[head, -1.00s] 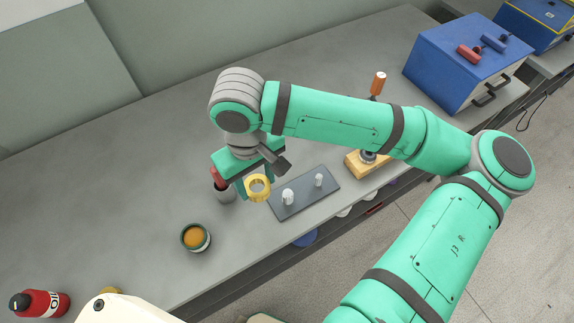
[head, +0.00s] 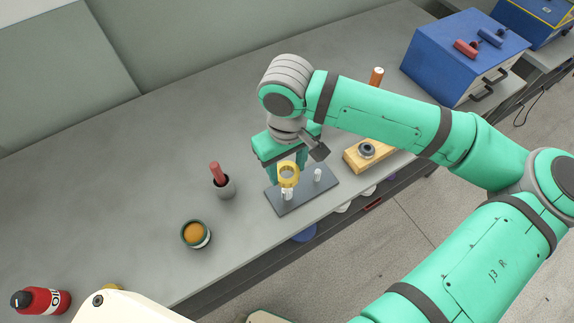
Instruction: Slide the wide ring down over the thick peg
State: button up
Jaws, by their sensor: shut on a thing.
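A yellow wide ring (head: 289,181) is in my gripper (head: 285,176), which is shut on it. The ring is at the thick white peg (head: 287,195), the left one of two on a dark grey base plate (head: 310,199). The ring overlaps the upper part of this peg in the head view; I cannot tell whether it is around the peg or above it. The thinner white peg (head: 318,175) stands bare to the right. My gripper's fingers are partly hidden behind the ring.
A grey cup (head: 225,190) with a red-handled thing stands left of the plate. An open tin (head: 195,236) is nearer the front edge. A wooden block (head: 355,162) with a grey round part is to the right. A blue cabinet (head: 440,65) stands at the back right.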

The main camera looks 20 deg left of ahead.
aim_at(285, 180)
jog(key=shift+w+f, duration=0.1)
jog(key=shift+f, duration=2.55)
jog(key=shift+d+f, duration=0.1)
jog(key=shift+d, duration=0.05)
jog(key=shift+s+a, duration=0.2)
jog(key=shift+w+d, duration=0.15)
jog(key=shift+s+a, duration=0.2)
jog(key=shift+a, duration=0.05)
